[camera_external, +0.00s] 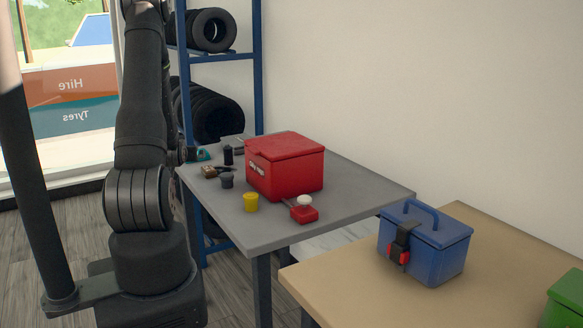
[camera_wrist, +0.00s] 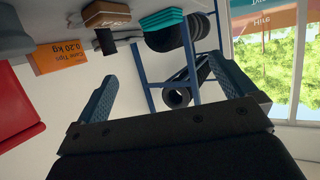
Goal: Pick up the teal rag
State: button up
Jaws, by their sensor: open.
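The teal rag (camera_external: 203,155) lies at the far left edge of the grey table, partly hidden behind my arm in the external view. In the wrist view, which looks upside down, a teal folded piece (camera_wrist: 163,20) shows at the top, beyond the fingertips. My gripper (camera_wrist: 163,72) is open, with its two fingers wide apart and nothing between them. The rag is apart from the fingers in that view. In the external view my gripper is mostly hidden behind my arm, close to the rag's side of the table.
Near the rag are a brown block (camera_external: 209,172) and a black cylinder (camera_external: 228,155). A red box (camera_external: 285,165), yellow pot (camera_external: 251,202) and small red item (camera_external: 304,214) stand on the grey table (camera_external: 350,200). A blue tyre rack (camera_external: 257,70) rises behind. A blue toolbox (camera_external: 440,255) is right.

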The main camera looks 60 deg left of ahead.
jog(key=shift+c, duration=1.4)
jog(key=a+f+n+g+h, duration=0.25)
jog(key=a+n+h, duration=0.25)
jog(key=a+n, duration=1.05)
jog(key=a+r+n+h, duration=0.7)
jog(key=r+n, duration=0.1)
jog(key=r, duration=0.4)
jog(key=shift+t, duration=0.45)
jog(key=x, duration=1.1)
jog(key=d+x, duration=0.1)
jog(key=x, duration=0.5)
jog(key=shift+s+d+f, duration=0.1)
jog(key=shift+f, duration=0.1)
jog(key=c, duration=1.1)
